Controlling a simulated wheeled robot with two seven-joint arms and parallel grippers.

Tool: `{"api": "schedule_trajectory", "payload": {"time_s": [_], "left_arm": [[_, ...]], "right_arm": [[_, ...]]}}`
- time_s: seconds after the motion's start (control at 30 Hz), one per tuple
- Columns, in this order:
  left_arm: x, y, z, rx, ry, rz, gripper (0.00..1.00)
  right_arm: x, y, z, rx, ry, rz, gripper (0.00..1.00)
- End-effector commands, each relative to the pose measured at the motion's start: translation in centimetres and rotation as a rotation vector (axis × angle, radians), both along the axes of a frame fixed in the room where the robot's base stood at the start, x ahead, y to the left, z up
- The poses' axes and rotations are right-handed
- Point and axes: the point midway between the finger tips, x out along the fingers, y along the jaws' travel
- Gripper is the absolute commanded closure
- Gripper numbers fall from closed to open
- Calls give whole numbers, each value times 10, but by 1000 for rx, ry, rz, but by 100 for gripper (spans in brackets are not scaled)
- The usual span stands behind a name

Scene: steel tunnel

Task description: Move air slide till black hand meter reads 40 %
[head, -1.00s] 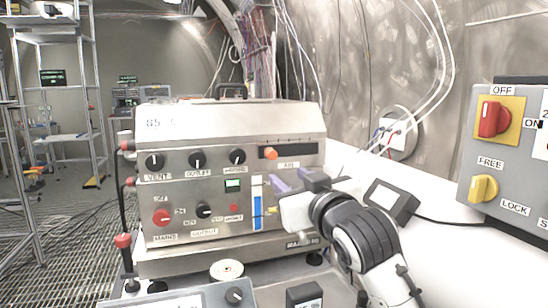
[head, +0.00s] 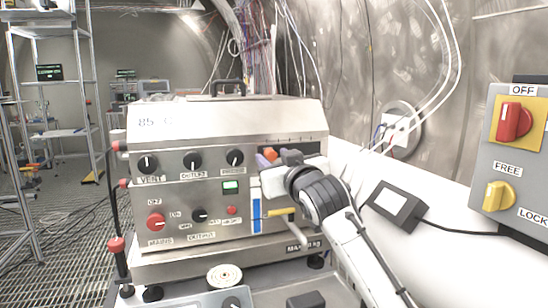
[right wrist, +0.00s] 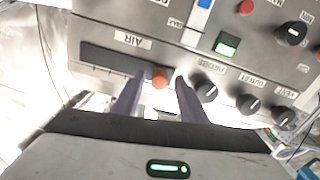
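The air slide is an orange knob (head: 271,153) in a dark slot on the upper right of the steel machine's front. It also shows in the right wrist view (right wrist: 160,80), at the end of the slot by the AIR label. My right gripper (head: 267,160) is at the slide. In the right wrist view its two purple fingers (right wrist: 159,84) are apart, one to each side of the knob; contact is unclear. A black box with a pale face (head: 396,202) lies on the white ledge, possibly the hand meter; no reading is legible. My left gripper is out of view.
The steel machine (head: 150,218) carries several black knobs, a red knob (head: 156,222) and a blue gauge (head: 256,205). A yellow-handled lever (head: 280,211) sits below my right wrist. A grey switch box (head: 489,165) is at the right. A grey panel lies at the bottom front.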

Motion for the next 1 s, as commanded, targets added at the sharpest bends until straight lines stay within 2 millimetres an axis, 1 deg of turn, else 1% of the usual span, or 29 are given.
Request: {"api": "schedule_trajectory", "payload": {"time_s": [0.2, 0.37, 0.4, 0.57, 0.6, 0.63, 0.87, 1.0], "left_arm": [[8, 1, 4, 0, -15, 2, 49], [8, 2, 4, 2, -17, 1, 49], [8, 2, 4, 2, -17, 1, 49], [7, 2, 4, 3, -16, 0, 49], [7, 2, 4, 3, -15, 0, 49], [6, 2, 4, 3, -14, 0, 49], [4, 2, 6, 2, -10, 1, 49], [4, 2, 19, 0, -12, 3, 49]], "right_arm": [[5, 2, 0, 0, -1, 0, 61], [5, 2, 0, 0, -1, 0, 61], [5, 2, 0, 0, -1, 0, 63], [5, 2, 0, 0, 0, 0, 90], [5, 2, 0, 0, 0, 0, 97], [5, 2, 0, 0, 0, 0, 100], [6, -2, 1, 0, 1, 0, 100], [13, -20, 3, 0, 4, -3, 100]]}}
